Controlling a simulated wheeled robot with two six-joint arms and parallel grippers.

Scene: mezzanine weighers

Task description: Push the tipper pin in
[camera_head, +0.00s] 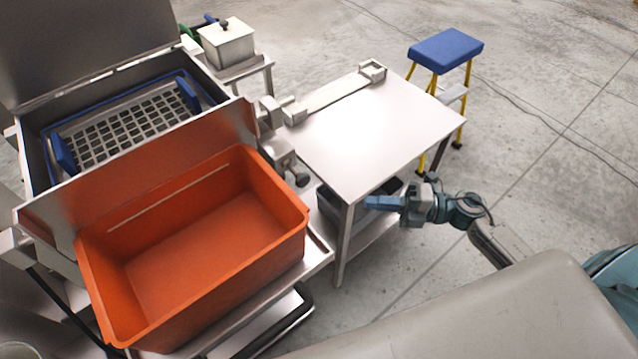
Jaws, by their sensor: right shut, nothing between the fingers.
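A dark round knob (302,180) sticks out of a grey metal bracket (277,152) between the orange tub and the steel table. It looks like the tipper pin's head; I cannot tell how deep it sits. My right gripper (368,202) has blue fingers and is shut and empty. It points left, in front of the table's near edge, to the right of the knob and slightly lower in the picture, apart from it. My left gripper is not in view.
An empty orange tub (303,215) stands before an open steel box with a blue-handled grid basket (120,128). The steel table (385,130) has a mostly bare top. A grey bin sits under it. A blue-topped step stool (446,48) stands behind; floor at right is clear.

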